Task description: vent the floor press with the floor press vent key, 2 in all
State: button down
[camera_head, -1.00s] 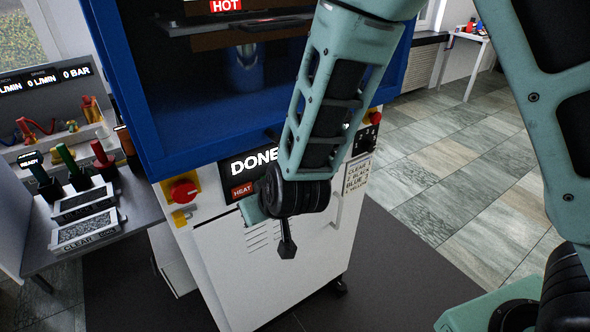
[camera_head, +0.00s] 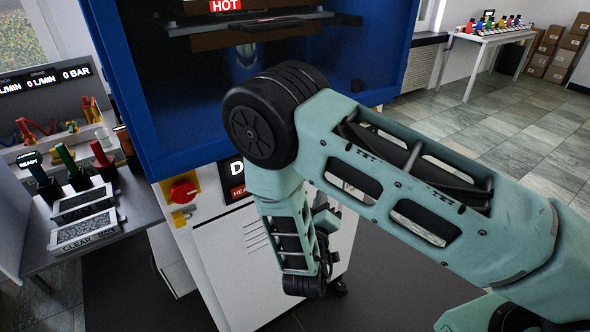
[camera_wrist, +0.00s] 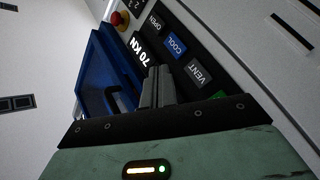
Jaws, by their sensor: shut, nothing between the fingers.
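The floor press (camera_head: 120,80) has a blue frame over a white cabinet, and a red "HOT" sign shows inside. In the wrist view the display (camera_wrist: 142,48) reads "70 KN". The grey vent key (camera_wrist: 198,72), marked "VENT", lies on the panel between the blue "COOL" key (camera_wrist: 174,45) and a partly hidden green key (camera_wrist: 218,95). My gripper (camera_wrist: 158,72) is shut and empty, its tips left of the vent key in the picture. Contact cannot be told.
A red stop knob (camera_head: 184,191) sits on the cabinet's left front; a red knob (camera_wrist: 120,19) also shows in the wrist view.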

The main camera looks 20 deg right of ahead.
jog(key=w+a+b, duration=0.1)
jog(key=w+a, duration=0.1)
jog(key=w, duration=0.6)
jog(key=shift+w+a+b, duration=0.2)
jog(key=shift+a+b, duration=0.1)
jog(key=shift+a, duration=0.05)
jog(key=shift+w, duration=0.1)
dwell(2.0)
jog(key=shift+w+a, duration=0.15)
jog(key=shift+w, duration=0.15)
jog(key=shift+w+a+b, duration=0.1)
jog(key=shift+w+b, duration=0.3)
dwell(0.6)
jog(key=shift+s, duration=0.1)
jog(key=shift+s+d, duration=0.2)
jog(key=shift+s, duration=0.5)
jog(key=shift+s, duration=0.1)
